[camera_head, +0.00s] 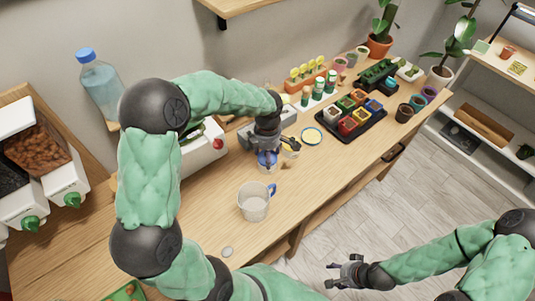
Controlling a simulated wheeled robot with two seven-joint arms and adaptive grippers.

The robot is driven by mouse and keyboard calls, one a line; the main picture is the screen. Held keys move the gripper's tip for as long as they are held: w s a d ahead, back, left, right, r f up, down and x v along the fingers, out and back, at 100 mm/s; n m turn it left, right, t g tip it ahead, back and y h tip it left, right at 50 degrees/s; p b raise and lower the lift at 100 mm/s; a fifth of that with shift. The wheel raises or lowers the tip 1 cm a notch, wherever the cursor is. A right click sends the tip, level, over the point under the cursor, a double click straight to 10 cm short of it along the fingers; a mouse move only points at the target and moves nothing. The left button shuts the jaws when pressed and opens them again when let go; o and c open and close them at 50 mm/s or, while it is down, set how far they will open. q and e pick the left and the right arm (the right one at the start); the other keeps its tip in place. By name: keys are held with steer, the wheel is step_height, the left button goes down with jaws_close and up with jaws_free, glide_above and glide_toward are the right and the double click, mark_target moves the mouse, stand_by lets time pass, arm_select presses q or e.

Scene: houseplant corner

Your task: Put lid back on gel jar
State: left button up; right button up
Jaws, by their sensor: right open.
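A small jar-like thing with blue and whitish parts (267,160) stands on the wooden bench, directly under my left gripper (268,148). The fingers are around or just above it, and the hand hides much of it; I cannot tell whether they grip it. A flat pale, round disc (227,251) lies on the bench near the front edge. I cannot tell which of these is the lid. My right gripper (336,274) is open and empty, out over the floor in front of the bench.
A clear measuring jug (254,204) with a blue handle stands in front of the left gripper. A dark tray (324,124) of colored pots lies to the right. A blue-capped bottle (101,87) and dispensers (65,185) stand left. The bench around the pale disc is clear.

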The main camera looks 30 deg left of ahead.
arm_select(q)
steer(key=o, duration=1)
steer(key=shift+c, duration=0.2)
steer(key=shift+o, duration=0.6)
steer(key=shift+r+p, duration=2.1)
steer(key=shift+r, duration=1.45)
steer(key=shift+c, duration=0.3)
